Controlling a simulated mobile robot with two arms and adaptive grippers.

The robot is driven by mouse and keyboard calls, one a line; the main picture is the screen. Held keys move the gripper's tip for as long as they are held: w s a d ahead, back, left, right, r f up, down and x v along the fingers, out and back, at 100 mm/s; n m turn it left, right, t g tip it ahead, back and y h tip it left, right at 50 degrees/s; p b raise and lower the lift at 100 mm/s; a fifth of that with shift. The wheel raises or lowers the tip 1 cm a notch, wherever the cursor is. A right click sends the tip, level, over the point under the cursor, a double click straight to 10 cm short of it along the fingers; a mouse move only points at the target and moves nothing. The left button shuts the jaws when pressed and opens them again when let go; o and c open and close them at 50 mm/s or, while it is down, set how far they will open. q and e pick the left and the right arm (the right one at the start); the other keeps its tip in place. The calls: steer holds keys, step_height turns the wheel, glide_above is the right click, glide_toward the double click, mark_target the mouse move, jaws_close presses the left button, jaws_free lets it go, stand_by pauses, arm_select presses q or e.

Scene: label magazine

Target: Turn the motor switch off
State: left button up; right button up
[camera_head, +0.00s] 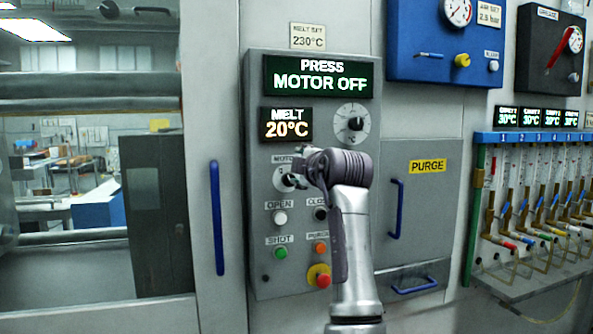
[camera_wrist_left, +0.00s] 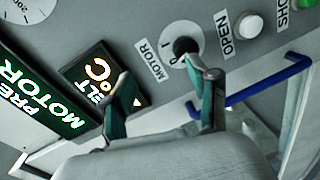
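The motor switch, a dark round knob on a pale dial, is under the MOTOR label on the grey control panel (camera_head: 260,232). In the head view the knob (camera_head: 285,182) is partly hidden by my left gripper (camera_head: 300,172). In the left wrist view the knob (camera_wrist_left: 187,47) shows just beyond the fingertips. My left gripper (camera_wrist_left: 162,78) has its two fingers apart with nothing between them. One fingertip overlaps the dial's lower edge in that view; I cannot tell whether it touches. The knob's pointer direction is unclear. My right gripper is not in view.
A green-lit display (camera_head: 318,77) reads PRESS MOTOR OFF; another (camera_head: 286,124) reads MELT 20°C. Below the switch are the white OPEN button (camera_head: 280,217), green SHOT button (camera_head: 281,253) and red button (camera_head: 323,281). A blue door handle (camera_head: 216,217) stands out at left.

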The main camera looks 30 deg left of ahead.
arm_select(q)
steer(key=f+b+v, duration=0.1)
steer(key=b+v, duration=0.2)
steer(key=v, duration=0.7)
steer(key=shift+f, duration=0.4)
steer(key=shift+s, duration=0.1)
stand_by(0.4)
